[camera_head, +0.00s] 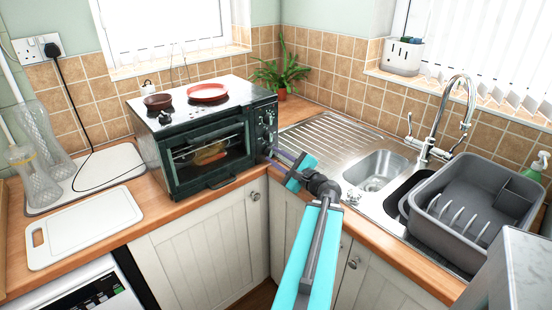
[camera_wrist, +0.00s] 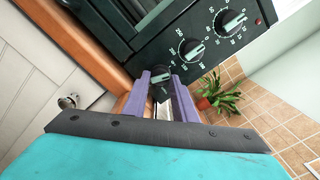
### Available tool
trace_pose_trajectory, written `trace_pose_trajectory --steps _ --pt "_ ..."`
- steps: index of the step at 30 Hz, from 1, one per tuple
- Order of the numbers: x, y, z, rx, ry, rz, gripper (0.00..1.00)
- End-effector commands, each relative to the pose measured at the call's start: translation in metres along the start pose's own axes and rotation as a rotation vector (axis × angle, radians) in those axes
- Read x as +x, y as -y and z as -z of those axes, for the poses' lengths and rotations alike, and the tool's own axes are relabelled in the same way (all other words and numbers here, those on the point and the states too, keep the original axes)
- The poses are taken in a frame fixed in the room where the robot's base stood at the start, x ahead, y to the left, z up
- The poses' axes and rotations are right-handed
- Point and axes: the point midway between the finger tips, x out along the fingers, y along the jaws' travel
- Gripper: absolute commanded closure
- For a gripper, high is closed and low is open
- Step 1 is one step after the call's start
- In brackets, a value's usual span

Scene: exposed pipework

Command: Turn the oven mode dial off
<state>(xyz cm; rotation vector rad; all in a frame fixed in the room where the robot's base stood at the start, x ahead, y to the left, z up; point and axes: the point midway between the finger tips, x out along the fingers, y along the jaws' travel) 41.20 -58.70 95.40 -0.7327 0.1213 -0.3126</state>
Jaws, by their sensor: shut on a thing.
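The small dark green oven (camera_head: 205,150) stands on the worktop, its control panel facing front at the right of its glass door. In the wrist view three dark dials run in a slanting row: the top dial (camera_wrist: 229,22), the middle dial (camera_wrist: 191,49) with numbers around it, and the lowest dial (camera_wrist: 160,74), which I take for the mode dial. My gripper (camera_wrist: 162,84) has its purple fingers on either side of the lowest dial, shut on it. Its markings are mostly hidden by the fingers. In the head view my gripper (camera_head: 272,156) reaches the panel's lower part.
A red plate (camera_head: 207,92) and a brown bowl (camera_head: 157,102) sit on top of the oven. A potted plant (camera_head: 281,75) stands behind it. The sink (camera_head: 376,170) and a grey dish rack (camera_head: 470,205) are to the right. A white board (camera_head: 85,227) lies at left.

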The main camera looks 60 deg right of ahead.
Motion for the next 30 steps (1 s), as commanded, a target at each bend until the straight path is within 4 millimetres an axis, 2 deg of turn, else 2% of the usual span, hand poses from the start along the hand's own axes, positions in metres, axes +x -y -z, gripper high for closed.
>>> trace_pose_trajectory --steps 1,2,5,20,30 --pt "0.0 -0.0001 -0.0004 0.0 0.001 0.0 0.97" --pt "0.0 -0.0001 -0.0003 0.0 0.001 0.0 0.72" --pt "0.0 -0.0001 -0.0003 0.001 0.001 0.0 0.56" --pt "-0.0009 0.0004 -0.001 0.002 0.0 -0.001 0.56" --pt "-0.0086 0.0019 -0.002 0.003 0.0 -0.003 0.56"
